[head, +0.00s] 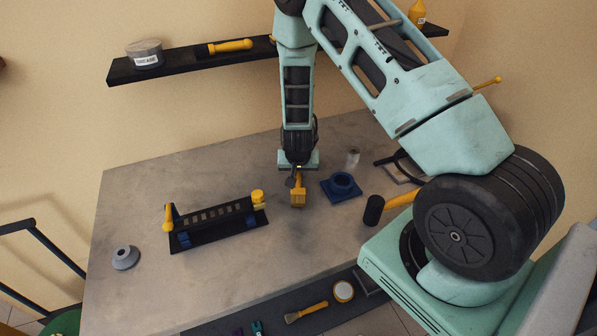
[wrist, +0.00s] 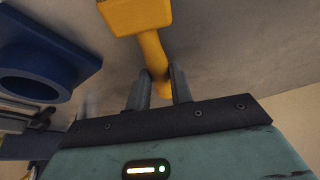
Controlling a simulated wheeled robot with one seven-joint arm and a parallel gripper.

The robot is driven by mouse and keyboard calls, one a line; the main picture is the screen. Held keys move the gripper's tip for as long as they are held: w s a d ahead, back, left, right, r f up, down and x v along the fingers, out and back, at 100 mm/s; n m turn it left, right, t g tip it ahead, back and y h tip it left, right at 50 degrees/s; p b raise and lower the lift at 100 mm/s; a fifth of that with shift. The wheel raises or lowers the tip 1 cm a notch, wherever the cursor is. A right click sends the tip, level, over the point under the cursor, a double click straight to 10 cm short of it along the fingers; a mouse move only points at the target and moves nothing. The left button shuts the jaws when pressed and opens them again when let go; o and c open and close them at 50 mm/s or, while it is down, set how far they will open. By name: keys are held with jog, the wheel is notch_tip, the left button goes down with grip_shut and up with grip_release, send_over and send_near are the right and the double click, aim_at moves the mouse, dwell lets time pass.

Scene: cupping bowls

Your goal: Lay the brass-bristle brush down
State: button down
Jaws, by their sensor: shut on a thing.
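My gripper (head: 298,173) is over the middle of the grey workbench (head: 140,205), pointing down. It is shut on the yellow handle of a brush (head: 298,198), which I take to be the brass-bristle brush. In the wrist view the handle of the brush (wrist: 152,52) runs between the two fingers of my gripper (wrist: 158,88), and its blocky yellow head sticks out beyond them. The bristles cannot be made out. I cannot tell whether the head touches the bench top.
A blue ringed block (head: 342,187) stands close right of the brush. A black rack (head: 215,226) is to the left, a grey cone (head: 125,257) farther left. A black-headed mallet (head: 374,210) lies right. Another brush (head: 306,312) lies at the front.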

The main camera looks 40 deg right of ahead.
jog(key=shift+f, duration=0.15)
jog(key=c, duration=1.2)
grip_release()
jog(key=shift+o, duration=0.2)
jog(key=v, duration=1.7)
jog(key=shift+r, duration=0.2)
jog(key=shift+s, duration=0.1)
